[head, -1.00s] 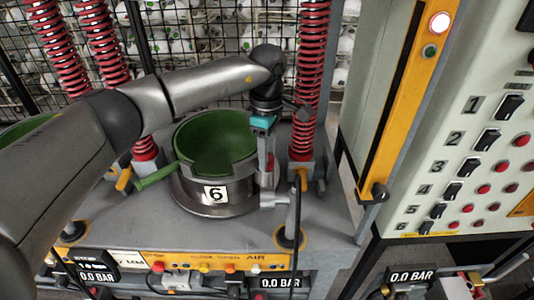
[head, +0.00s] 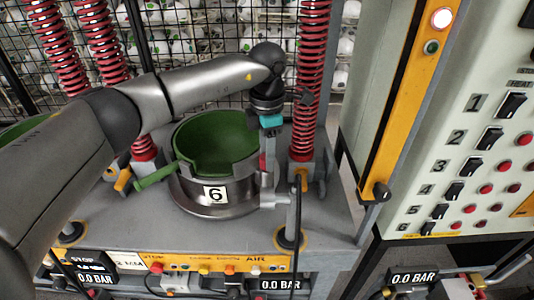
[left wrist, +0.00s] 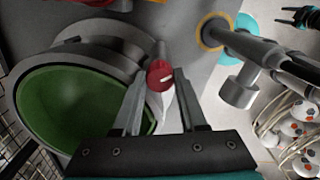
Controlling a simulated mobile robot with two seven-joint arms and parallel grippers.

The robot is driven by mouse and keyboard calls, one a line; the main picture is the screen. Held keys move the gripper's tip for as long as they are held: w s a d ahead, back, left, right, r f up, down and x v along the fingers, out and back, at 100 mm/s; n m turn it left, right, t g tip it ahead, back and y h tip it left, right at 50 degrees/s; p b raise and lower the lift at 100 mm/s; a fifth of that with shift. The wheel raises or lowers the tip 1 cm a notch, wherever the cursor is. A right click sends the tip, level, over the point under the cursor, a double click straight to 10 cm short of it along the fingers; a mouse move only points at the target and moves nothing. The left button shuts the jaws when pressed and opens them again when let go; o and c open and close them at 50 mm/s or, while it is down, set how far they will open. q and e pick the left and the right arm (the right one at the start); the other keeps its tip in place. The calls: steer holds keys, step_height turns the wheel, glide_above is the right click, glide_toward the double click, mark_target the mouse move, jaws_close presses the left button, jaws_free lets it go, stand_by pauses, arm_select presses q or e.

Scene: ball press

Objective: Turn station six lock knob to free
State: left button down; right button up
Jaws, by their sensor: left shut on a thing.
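The station six pot (head: 216,192) is a steel ring marked 6 with a green bowl inside. It stands on the grey press bed. The lock knob (left wrist: 160,74) is red with a pale mark, in the left wrist view right of the bowl. My left gripper (left wrist: 154,92) points down beside the pot and is shut on the knob, a finger on each side. In the head view the gripper (head: 268,165) is small and partly hidden, and the knob is barely visible there. I cannot read the knob's lock or free position. My right gripper does not show in the head view.
A grey post (head: 282,200) stands close to the right of my left gripper. Red springs (head: 307,80) rise behind it. A control panel (head: 470,170) with switches is at the right. A green handle (head: 155,176) sticks out left of the pot.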

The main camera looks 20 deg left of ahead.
arm_select(q)
steer(key=shift+r+n, duration=0.1)
steer(key=shift+n, duration=0.2)
steer(key=shift+c, duration=2.2)
jaws_free()
steer(key=shift+a, duration=0.1)
